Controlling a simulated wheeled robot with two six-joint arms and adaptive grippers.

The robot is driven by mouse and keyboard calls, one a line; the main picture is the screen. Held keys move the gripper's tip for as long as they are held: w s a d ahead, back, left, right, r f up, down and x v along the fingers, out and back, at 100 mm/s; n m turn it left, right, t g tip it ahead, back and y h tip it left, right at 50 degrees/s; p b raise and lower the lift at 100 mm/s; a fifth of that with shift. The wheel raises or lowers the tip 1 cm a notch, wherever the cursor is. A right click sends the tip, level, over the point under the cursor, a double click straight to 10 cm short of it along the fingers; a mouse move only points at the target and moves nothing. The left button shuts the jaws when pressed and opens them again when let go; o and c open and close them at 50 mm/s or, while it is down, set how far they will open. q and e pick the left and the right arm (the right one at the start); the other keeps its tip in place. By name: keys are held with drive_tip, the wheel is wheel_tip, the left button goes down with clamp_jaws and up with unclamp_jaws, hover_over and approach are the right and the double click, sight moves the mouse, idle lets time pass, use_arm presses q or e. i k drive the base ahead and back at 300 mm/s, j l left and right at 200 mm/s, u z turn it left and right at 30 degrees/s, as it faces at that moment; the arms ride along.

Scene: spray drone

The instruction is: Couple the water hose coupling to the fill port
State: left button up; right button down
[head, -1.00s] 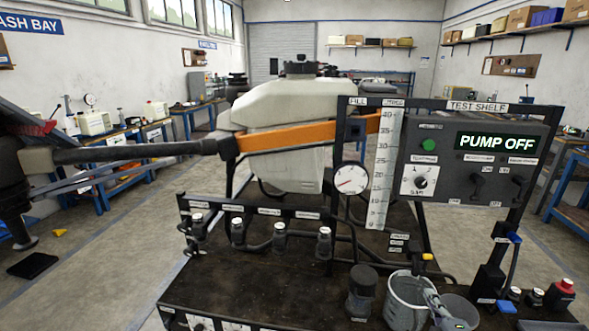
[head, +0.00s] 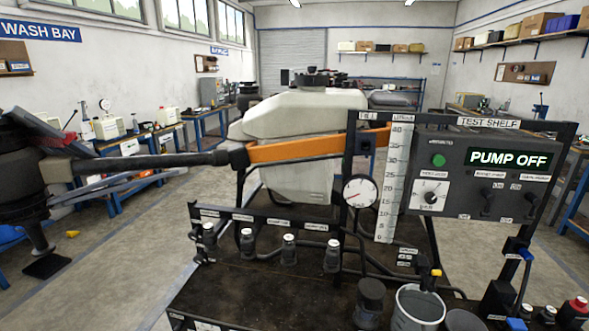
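A small dark port block (head: 366,142) sits under the FILL label (head: 367,116), on the upright at the left end of the test shelf frame. I cannot see clearly into its opening. I cannot tell for certain which piece is the water hose coupling. A blue-ended fitting (head: 525,255) shows at the right post, and a yellow-ended fitting (head: 435,273) shows low near the middle. Neither of my grippers is in the head view.
The drone's white tank (head: 290,125) and orange arm (head: 300,149) stand behind the frame. A pressure gauge (head: 360,193), a level scale (head: 394,185) and a PUMP OFF panel (head: 508,158) fill the front. Several nozzles, a grey bucket (head: 418,305) and a red-capped bottle (head: 575,312) stand lower.

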sight(524, 253)
drive_tip(key=z, duration=1.65)
